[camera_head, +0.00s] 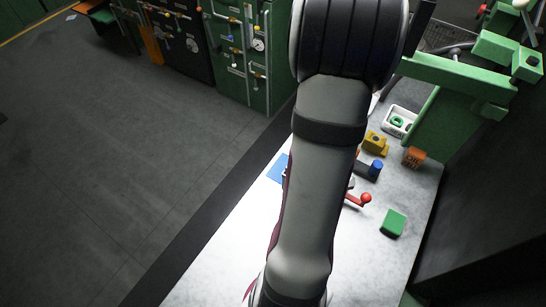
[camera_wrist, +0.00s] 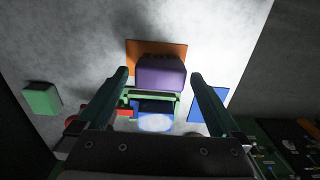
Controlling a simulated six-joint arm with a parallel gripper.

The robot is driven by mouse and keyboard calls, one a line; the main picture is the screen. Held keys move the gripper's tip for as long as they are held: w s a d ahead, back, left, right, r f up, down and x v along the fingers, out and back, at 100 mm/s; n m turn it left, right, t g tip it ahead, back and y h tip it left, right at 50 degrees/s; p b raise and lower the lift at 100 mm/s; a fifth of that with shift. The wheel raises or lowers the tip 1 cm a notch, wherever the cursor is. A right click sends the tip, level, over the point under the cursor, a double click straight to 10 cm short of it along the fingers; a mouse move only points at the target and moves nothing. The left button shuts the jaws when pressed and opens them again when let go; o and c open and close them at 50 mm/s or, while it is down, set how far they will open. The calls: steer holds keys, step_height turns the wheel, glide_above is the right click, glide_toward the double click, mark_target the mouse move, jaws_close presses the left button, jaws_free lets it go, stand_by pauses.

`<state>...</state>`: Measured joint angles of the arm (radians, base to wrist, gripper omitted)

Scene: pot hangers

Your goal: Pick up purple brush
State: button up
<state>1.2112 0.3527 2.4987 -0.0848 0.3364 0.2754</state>
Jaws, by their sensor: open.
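The purple brush (camera_wrist: 161,73) shows in the wrist view as a purple block with a dark ridged far edge. It lies over an orange mat (camera_wrist: 134,50). My gripper (camera_wrist: 159,75) is open, with one finger on either side of the purple block in the picture. A gap shows between the block and each finger, and nothing is held. I cannot tell how far the fingers are above it. In the head view my arm hides the gripper and the brush.
In the wrist view, a blue piece with a pale oval (camera_wrist: 155,122) and a green bar lie nearer than the brush. A blue square (camera_wrist: 222,98) lies right, a green block (camera_wrist: 42,98) left. The head view shows a red-knobbed piece (camera_head: 364,198) and a green wall (camera_head: 428,125).

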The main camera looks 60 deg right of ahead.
step_height(320, 180, down, 3)
steer(key=shift+f, duration=0.1)
steer(key=c, duration=1.3)
steer(key=shift+r, duration=0.2)
step_height(320, 180, up, 10)
steer(key=shift+f, duration=0.1)
steer(key=o, duration=0.8)
steer(key=shift+c, duration=0.2)
steer(key=c, duration=0.5)
steer(key=shift+s+d+f+m, duration=0.3)
steer(key=shift+d+m, duration=0.8)
steer(key=shift+m, duration=1.9)
steer(key=shift+s+d+f+m, duration=0.1)
steer(key=shift+d+f+m, duration=0.7)
steer(key=shift+m, duration=2.2)
steer(key=shift+s+d+f+m, duration=0.15)
steer(key=shift+d+m, duration=1.3)
steer(key=shift+m, duration=1.55)
steer(key=shift+c, duration=0.2)
